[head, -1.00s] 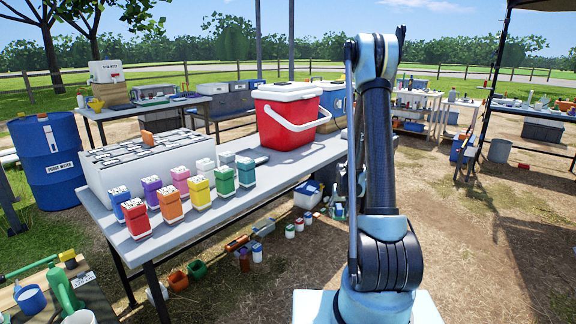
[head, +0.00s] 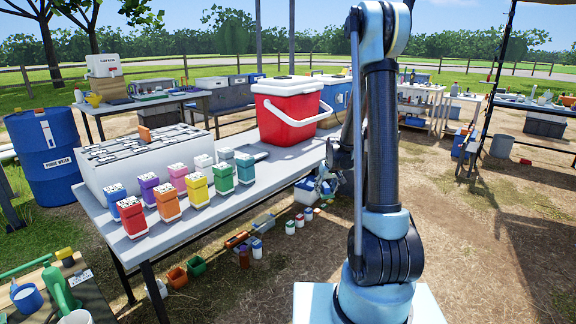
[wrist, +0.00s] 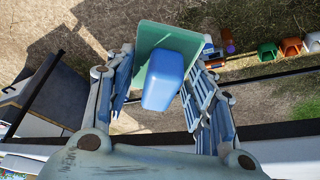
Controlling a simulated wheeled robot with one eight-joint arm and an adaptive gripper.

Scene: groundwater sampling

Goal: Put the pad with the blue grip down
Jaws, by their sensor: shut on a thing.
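The pad with the blue grip shows in the wrist view as a green plate (wrist: 147,45) with a rounded blue grip (wrist: 170,80) on it. My gripper (wrist: 163,84) is shut on it, with one finger on each side of the grip. In the head view my gripper (head: 326,183) is beside the right end of the near table, partly hidden behind my arm. The pad cannot be made out clearly there. In the wrist view bare ground lies below the pad.
The near table (head: 180,222) carries several coloured blocks with pale tops, a white box (head: 135,165) and a red cooler (head: 288,112). Small containers and coloured cups (head: 196,266) stand on the ground below. Open dirt lies right of my arm.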

